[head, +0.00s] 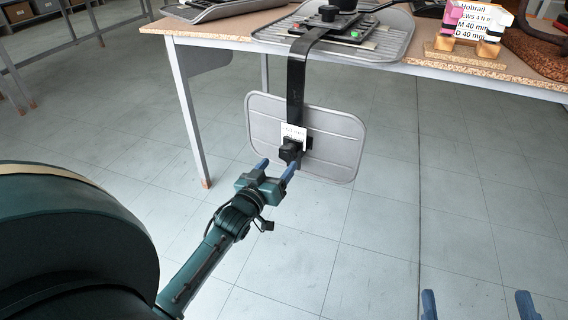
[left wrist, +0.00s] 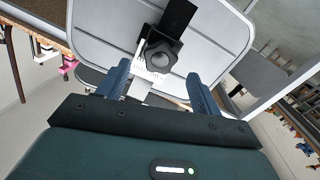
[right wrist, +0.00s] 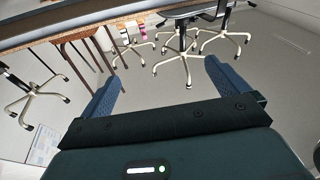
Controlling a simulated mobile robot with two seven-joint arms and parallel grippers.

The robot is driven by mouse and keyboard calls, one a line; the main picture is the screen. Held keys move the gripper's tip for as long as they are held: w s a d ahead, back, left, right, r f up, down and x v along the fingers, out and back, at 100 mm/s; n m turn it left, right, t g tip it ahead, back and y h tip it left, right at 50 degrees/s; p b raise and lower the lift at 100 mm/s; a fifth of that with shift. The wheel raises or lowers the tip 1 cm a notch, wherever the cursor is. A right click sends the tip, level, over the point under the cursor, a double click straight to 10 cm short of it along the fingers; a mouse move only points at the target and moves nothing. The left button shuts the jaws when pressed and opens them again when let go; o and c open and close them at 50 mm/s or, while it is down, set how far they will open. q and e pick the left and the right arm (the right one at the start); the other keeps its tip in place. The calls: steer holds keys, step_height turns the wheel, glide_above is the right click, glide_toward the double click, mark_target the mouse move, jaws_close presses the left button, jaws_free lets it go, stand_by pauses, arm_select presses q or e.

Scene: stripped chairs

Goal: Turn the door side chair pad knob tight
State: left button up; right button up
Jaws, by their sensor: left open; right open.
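A black knob (head: 289,152) sits on the black bar (head: 296,85) against a grey chair pad (head: 336,137), which hangs below the table edge. A small white label (head: 294,131) is just above the knob. My left gripper (head: 279,164) is open, its blue fingers pointing at the pad. In the left wrist view the knob (left wrist: 160,54) appears between and a little beyond the fingertips (left wrist: 158,72), apart from both. My right gripper (head: 476,298) is open and empty at the lower right, away from the chair; its fingers also show in the right wrist view (right wrist: 163,72).
A wooden-topped table (head: 225,30) carries the upturned chair seat (head: 395,40) with its mechanism. A small stand with labelled blocks (head: 466,48) is on the table at the right. A table leg (head: 189,115) stands left of the pad. The floor below is clear.

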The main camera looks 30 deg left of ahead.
mark_target(286, 156)
arm_select(q)
steer(key=shift+w+a+b, duration=0.15)
steer(key=shift+w+b, duration=0.15)
steer(key=shift+w, duration=0.85)
steer(key=shift+w+a+b, duration=0.1)
steer(key=shift+w+b, duration=0.2)
steer(key=shift+w, duration=0.85)
arm_select(e)
steer(key=shift+a+f, duration=0.1)
steer(key=shift+a, duration=0.05)
arm_select(q)
steer(key=shift+c, duration=0.9)
steer(key=c, duration=0.8)
arm_select(e)
steer(key=shift+r, duration=0.2)
